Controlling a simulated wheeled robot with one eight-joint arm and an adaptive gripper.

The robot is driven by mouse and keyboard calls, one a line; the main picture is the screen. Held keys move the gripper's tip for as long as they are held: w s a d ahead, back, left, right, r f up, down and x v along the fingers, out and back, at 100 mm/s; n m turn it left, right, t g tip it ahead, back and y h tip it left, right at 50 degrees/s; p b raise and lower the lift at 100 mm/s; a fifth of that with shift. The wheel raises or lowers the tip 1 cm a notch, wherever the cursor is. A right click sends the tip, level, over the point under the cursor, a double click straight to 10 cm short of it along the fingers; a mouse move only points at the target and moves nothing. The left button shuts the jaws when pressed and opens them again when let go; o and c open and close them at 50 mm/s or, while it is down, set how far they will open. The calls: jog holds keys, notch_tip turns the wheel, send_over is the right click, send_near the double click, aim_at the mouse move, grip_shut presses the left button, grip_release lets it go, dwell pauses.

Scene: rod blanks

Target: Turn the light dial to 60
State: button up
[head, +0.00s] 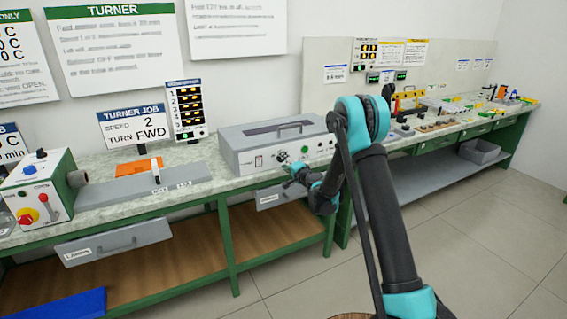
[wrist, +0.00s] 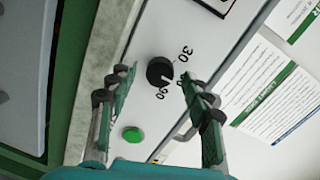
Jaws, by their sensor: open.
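A round black dial (wrist: 160,72) sits on a pale panel in the wrist view. Numbers around it include 30 at upper right and what reads as 90 below; a mark at its right is partly hidden by a finger. I cannot make out clearly which number its pointer faces. My gripper (wrist: 155,75) is open, with one fingertip on each side of the dial; contact cannot be told. In the head view my gripper (head: 287,168) is at the front of a grey box (head: 240,160) on the bench, and it partly covers the dial area.
A green button (wrist: 132,133) is on the same panel near the dial. The bench also carries a control box with a red knob (head: 27,216) at left and an orange piece (head: 138,168). A display panel (head: 187,108) stands behind. A drawer (head: 278,196) is below the grey box.

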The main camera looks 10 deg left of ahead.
jog(key=v, duration=1.1)
jog(key=shift+s+d, duration=0.15)
jog(key=s+d+r+n+g+h, duration=0.1)
jog(key=s+d+r+n+g, duration=0.15)
jog(key=s, duration=0.45)
jog(key=s+d+r+n+g+h, duration=0.1)
jog(key=s+d+r+n+g, duration=0.2)
jog(key=s, duration=0.4)
jog(key=s+d+f+n+g+h, duration=0.1)
jog(key=s+d+f+h, duration=0.3)
jog(key=s+d, duration=0.6)
jog(key=s+d+f+n+g+h, duration=0.1)
jog(key=s+d+f+g+h, duration=0.2)
jog(key=s+d, duration=0.7)
jog(key=s+f+h, duration=0.1)
jog(key=s, duration=0.6)
jog(key=shift+s+f, duration=0.35)
jog(key=shift+f, duration=0.05)
jog(key=shift+c, duration=0.6)
